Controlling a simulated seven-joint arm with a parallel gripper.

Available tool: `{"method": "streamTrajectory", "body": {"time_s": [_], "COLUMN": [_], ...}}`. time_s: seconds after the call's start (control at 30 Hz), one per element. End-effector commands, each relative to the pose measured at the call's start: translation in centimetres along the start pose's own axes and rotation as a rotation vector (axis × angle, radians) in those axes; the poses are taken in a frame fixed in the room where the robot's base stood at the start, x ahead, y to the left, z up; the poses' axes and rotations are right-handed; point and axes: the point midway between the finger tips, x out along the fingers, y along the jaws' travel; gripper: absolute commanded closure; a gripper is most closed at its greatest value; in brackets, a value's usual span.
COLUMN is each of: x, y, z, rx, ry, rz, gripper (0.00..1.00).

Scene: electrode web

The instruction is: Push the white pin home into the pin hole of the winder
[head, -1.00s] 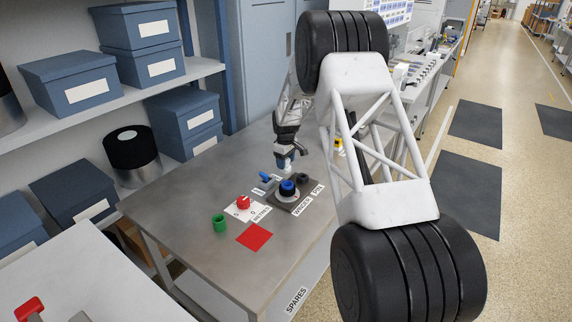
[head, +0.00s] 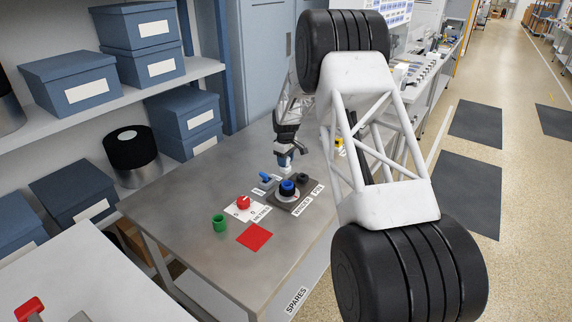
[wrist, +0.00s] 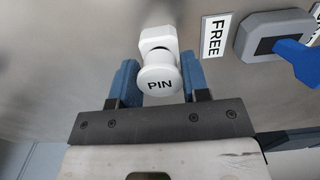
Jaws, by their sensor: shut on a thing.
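The white pin (wrist: 160,78), marked PIN on its round head, sits between the two blue fingers of my gripper (wrist: 158,88) in the wrist view. My gripper is shut on it. In the head view my gripper (head: 285,162) hangs low over the metal table, just behind the winder (head: 288,190). The winder has a blue and black knob on a pale round base, on a dark plate. A small dark round part (head: 303,178) on the plate lies near the PIN label (head: 318,189). I cannot make out the pin hole itself.
A blue lever (head: 265,177) stands left of the winder; its grey housing (wrist: 268,38) shows beside a FREE label in the wrist view. A red knob (head: 243,202), green cup (head: 219,223) and red square (head: 254,236) lie nearer the front left of the table (head: 180,215).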

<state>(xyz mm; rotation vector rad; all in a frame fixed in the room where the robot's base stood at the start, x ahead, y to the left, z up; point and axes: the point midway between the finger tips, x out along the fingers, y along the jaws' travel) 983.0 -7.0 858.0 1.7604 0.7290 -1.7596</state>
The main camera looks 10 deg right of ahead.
Motion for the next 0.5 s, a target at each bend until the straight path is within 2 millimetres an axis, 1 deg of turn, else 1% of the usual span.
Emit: {"method": "streamTrajectory", "body": {"time_s": [0.5], "x": [-0.57], "y": [0.01], "z": [0.00], "rx": [0.000], "ry": [0.000], "rz": [0.000], "gripper": [0.86]}}
